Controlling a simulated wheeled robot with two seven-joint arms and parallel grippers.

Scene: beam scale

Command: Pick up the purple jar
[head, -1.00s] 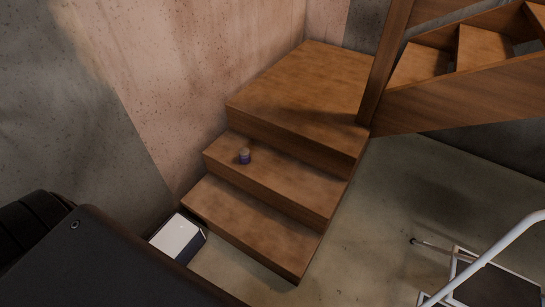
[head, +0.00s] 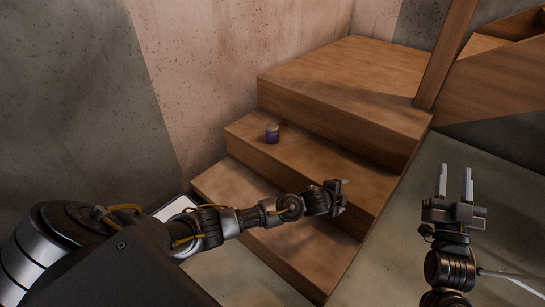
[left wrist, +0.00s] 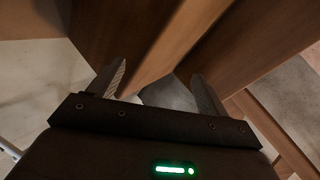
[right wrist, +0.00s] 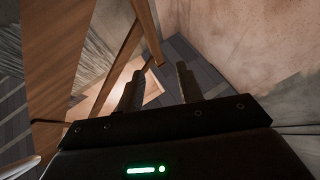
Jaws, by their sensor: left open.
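The purple jar (head: 272,134) is small, with a pale upper part, and stands upright on the middle wooden step (head: 240,127) near the wall. My left gripper (head: 343,190) is in front of the steps, to the right of the jar and lower in the head view, apart from it. Its fingers stand apart and empty in the left wrist view (left wrist: 160,85). My right gripper (head: 455,180) is open and empty, pointing up over the floor right of the stairs. It also shows open in the right wrist view (right wrist: 158,88). The jar is in neither wrist view.
The top landing (head: 345,70) rises behind the jar, with a wooden post (head: 447,55) at its right. The wall (head: 215,70) stands close left of the jar. A white box (head: 175,207) sits beside the bottom step, partly hidden by my left arm. Floor right of the stairs looks open.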

